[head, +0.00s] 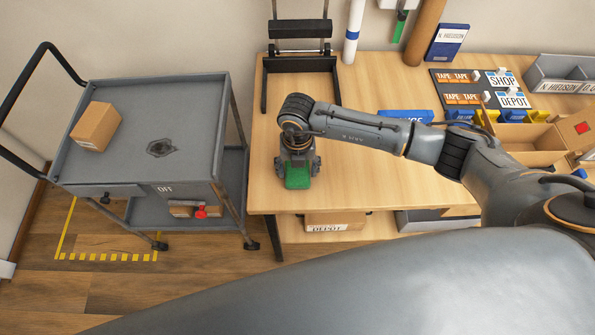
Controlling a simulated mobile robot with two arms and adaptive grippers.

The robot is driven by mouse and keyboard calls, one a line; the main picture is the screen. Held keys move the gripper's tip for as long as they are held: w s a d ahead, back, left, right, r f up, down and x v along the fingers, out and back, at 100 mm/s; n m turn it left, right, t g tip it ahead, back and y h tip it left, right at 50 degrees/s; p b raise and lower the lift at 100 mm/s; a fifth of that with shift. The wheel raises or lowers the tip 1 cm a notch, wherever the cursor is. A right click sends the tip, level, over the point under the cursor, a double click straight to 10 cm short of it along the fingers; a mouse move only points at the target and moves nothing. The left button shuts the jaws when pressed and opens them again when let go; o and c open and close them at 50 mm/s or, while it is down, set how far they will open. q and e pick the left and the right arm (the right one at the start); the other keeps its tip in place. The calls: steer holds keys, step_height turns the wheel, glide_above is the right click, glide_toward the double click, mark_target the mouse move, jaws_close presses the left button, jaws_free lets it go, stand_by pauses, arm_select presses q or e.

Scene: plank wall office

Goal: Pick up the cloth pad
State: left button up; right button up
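A green cloth pad (298,178) is at the left part of the wooden table, close to the front edge. My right gripper (298,166) points down at the pad, with one finger at each side of it in the picture. The fingers are spread about as wide as the pad. I cannot tell whether they press on it or whether the pad is off the table. The gripper hides the pad's far part. My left gripper is not in view.
A grey cart (190,105) with a cardboard box (96,126) stands left of the table (262,190). A black frame stand (300,65) is behind the gripper.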

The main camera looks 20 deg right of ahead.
mark_target(297, 172)
steer(key=c, duration=0.6)
steer(key=shift+o, duration=0.2)
steer(key=shift+r, duration=0.15)
steer(key=shift+r, duration=0.25)
step_height(297, 172, up, 3)
steer(key=shift+s+f+b, duration=0.1)
steer(key=shift+f+b, duration=0.1)
steer(key=shift+b, duration=0.65)
steer(key=s+a+r+b, duration=0.2)
steer(key=s+a+r, duration=0.1)
steer(key=s+r, duration=0.6)
steer(key=s, duration=0.4)
steer(key=shift+s+r+b, duration=0.25)
steer(key=shift+r+b, duration=0.05)
steer(key=shift+r, duration=0.05)
